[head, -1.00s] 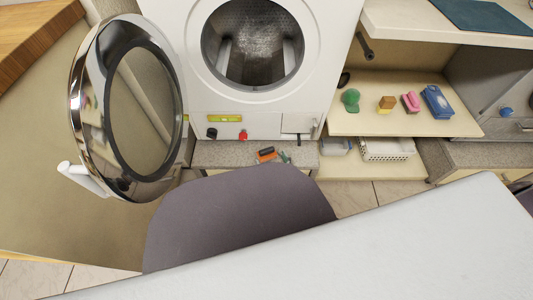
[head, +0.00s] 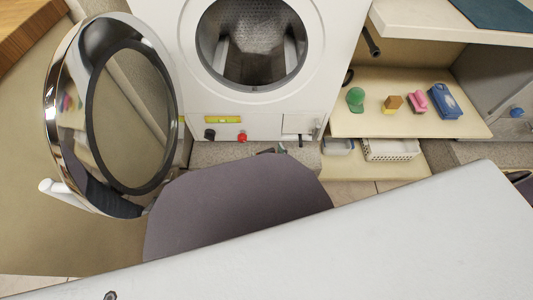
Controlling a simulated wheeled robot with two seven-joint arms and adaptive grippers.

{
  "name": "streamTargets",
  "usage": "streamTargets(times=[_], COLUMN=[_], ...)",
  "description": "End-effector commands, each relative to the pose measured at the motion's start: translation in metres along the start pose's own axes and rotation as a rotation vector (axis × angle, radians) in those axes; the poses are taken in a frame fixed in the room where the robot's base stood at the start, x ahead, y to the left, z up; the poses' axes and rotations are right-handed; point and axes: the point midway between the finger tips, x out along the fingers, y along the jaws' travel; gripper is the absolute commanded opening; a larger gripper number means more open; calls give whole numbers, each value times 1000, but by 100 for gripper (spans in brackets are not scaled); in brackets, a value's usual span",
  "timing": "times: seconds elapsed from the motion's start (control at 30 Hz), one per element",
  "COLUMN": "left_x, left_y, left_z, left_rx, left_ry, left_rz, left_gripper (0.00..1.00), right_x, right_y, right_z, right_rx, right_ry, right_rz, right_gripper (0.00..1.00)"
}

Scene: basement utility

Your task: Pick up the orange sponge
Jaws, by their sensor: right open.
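The orange sponge (head: 394,101) sits on the open cream shelf (head: 360,128), right of the washing machine. It shows an orange-brown upper part over a yellow part. It stands between a green item (head: 355,99) and a pink brush-like item (head: 418,101), apart from both. A dark part at the right edge, which looks like my right gripper (head: 519,178), is mostly cut off by the frame. It is well to the right of and below the sponge, and nothing shows in it. My left gripper does not show.
A blue box-like item (head: 445,101) is at the right of the shelf row. A white basket (head: 390,149) is below. The round washer door (head: 60,110) stands open at the left. A grey rounded surface and a large white surface fill the foreground. A countertop (head: 450,22) overhangs the shelf.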

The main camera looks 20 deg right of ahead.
Motion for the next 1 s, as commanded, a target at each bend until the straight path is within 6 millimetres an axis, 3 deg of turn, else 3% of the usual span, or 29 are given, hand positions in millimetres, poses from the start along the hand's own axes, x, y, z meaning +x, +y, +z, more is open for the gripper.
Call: streamTargets(times=[0.37, 0.7, 0.77, 1.0], left_x=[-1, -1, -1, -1], left_y=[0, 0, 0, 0], left_z=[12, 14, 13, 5], left_rx=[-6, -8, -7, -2], left_ry=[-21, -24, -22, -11], left_rz=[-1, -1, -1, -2], left_gripper=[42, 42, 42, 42], right_x=[0, 0, 0, 0], right_y=[0, 0, 0, 0], right_z=[0, 0, 0, -1], right_rx=[0, 0, 0, 0], right_ry=[0, 0, 0, 1], right_rz=[0, 0, 0, 0], right_gripper=[99, 56, 52, 52])
